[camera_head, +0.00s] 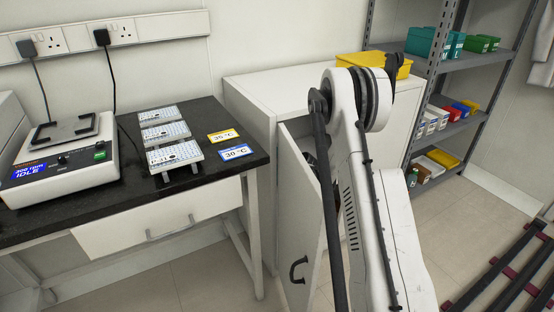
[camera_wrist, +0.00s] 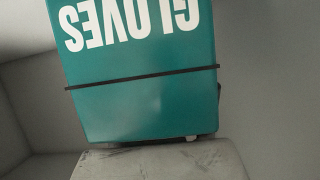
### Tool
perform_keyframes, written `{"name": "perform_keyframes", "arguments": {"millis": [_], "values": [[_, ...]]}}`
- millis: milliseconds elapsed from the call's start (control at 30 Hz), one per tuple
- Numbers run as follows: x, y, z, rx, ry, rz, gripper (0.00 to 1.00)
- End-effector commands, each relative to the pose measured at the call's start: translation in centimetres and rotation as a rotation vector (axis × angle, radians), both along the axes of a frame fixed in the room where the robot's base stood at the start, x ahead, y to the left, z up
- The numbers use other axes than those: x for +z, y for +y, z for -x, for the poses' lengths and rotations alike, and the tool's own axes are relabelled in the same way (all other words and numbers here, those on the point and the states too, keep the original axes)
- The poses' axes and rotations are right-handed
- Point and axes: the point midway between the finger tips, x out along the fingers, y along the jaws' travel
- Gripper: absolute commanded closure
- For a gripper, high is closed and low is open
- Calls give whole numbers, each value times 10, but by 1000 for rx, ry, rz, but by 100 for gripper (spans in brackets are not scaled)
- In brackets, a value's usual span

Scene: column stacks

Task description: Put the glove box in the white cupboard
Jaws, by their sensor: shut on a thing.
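The teal glove box (camera_wrist: 140,108) fills the upper middle of the wrist view, its white "GLOVES" lettering upside down. A thin dark band crosses its face. My gripper (camera_wrist: 160,145) is shut on the box; its fingertips are mostly hidden. Pale grey walls surround the box, like the inside of a cupboard. In the head view the white cupboard (camera_head: 247,97) stands in the middle, with its left door (camera_head: 298,230) swung open toward me. My arm reaches down in front of the opening and hides most of it. My gripper and the held box cannot be made out there.
A yellow bin (camera_head: 360,59) sits on the cupboard top. A black-topped bench (camera_head: 110,200) with a shaker (camera_head: 65,165) and several well plates stands at left. A grey shelf rack (camera_head: 425,100) with boxes and bins stands at right. The open door is close beside my arm.

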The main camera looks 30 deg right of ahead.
Motion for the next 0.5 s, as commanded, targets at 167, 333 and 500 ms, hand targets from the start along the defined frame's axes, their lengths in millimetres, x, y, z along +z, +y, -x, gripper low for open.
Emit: {"name": "perform_keyframes", "arguments": {"millis": [167,333,500], "values": [[1,0,0,0,-1,0,100],[-2,0,0,0,0,0,49],[-1,0,0,0,0,0,31]]}}
